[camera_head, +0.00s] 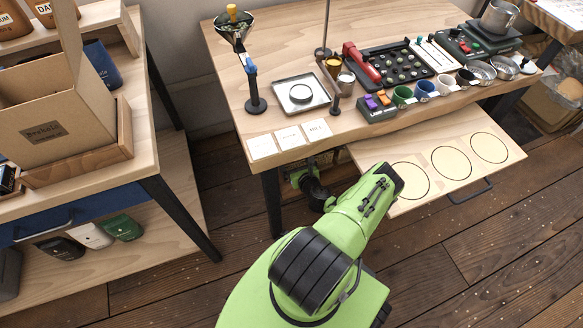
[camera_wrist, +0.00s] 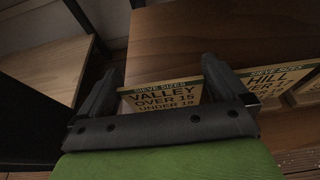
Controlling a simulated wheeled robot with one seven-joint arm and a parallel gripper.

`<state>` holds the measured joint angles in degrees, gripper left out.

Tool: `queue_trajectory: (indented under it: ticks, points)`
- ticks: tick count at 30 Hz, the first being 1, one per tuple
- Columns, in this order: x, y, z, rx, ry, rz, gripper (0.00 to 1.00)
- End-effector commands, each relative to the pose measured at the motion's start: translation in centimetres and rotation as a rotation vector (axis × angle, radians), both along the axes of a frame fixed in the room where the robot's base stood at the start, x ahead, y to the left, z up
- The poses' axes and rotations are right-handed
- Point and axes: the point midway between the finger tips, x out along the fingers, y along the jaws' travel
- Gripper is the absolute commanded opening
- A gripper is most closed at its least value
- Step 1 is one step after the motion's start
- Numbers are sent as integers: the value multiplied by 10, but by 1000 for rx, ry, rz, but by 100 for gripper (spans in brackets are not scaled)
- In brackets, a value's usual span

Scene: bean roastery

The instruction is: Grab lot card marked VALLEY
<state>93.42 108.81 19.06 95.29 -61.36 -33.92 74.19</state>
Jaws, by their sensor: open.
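The lot card marked VALLEY (camera_wrist: 160,98) shows in the wrist view, a pale card with a dark green top band and the words "OVER 15". My gripper (camera_wrist: 161,70) is open, with one dark finger at each side of this card; I cannot tell whether either finger touches it. The card's lower edge is hidden behind the gripper's body. The card marked HILL (camera_wrist: 277,82) lies to the right, with part of another card beyond it. In the head view a row of three pale cards (camera_head: 290,137) lies along the workbench's front left edge.
The workbench (camera_head: 220,45) carries a square tray (camera_head: 301,93) and a funnel stand (camera_head: 254,88) behind the cards. A pull-out board (camera_head: 375,158) with three rings sticks out at the right. A shelf unit with a cardboard box (camera_head: 62,128) stands at the left.

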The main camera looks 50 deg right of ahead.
Motion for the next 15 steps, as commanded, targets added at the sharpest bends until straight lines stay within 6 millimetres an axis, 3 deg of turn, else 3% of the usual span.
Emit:
queue_trajectory:
  ticks: [2, 12, 15]
  points:
    - [0, 0, 1, 0, 0, 0, 97]
    - [0, 1, 0, 1, 3, 1, 45]
    - [0, 1, 0, 1, 3, 1, 45]
